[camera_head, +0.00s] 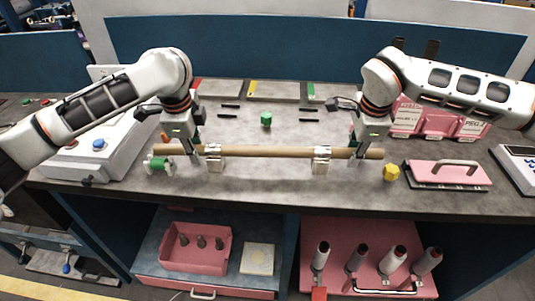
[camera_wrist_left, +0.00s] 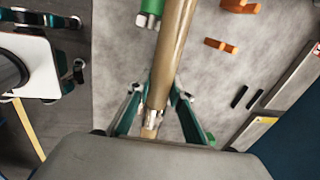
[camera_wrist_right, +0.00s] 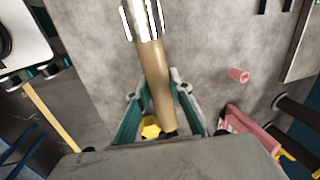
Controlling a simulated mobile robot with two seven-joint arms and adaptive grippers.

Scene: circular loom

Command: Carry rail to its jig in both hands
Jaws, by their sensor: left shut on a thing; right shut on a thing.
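The rail (camera_head: 265,153) is a long tan rod, lying level from left to right near the front of the bench. My left gripper (camera_head: 191,150) is shut on it near its left end, and my right gripper (camera_head: 362,150) near its right end. Two silver brackets, left (camera_head: 214,160) and right (camera_head: 322,162), which look like the jig, stand between my grippers. The rail passes at their tops; I cannot tell whether it rests in them. In the right wrist view, silver prongs (camera_wrist_right: 142,18) overlap the rail (camera_wrist_right: 157,80). The left wrist view also shows the rail (camera_wrist_left: 172,55).
A green spool-like part (camera_head: 158,163) is by the rail's left end, and a yellow piece (camera_head: 391,172) by its right end. A green block (camera_head: 266,119) stands behind. A pink plate with a handle (camera_head: 448,174) lies at right. Open drawers (camera_head: 205,288) are below the bench.

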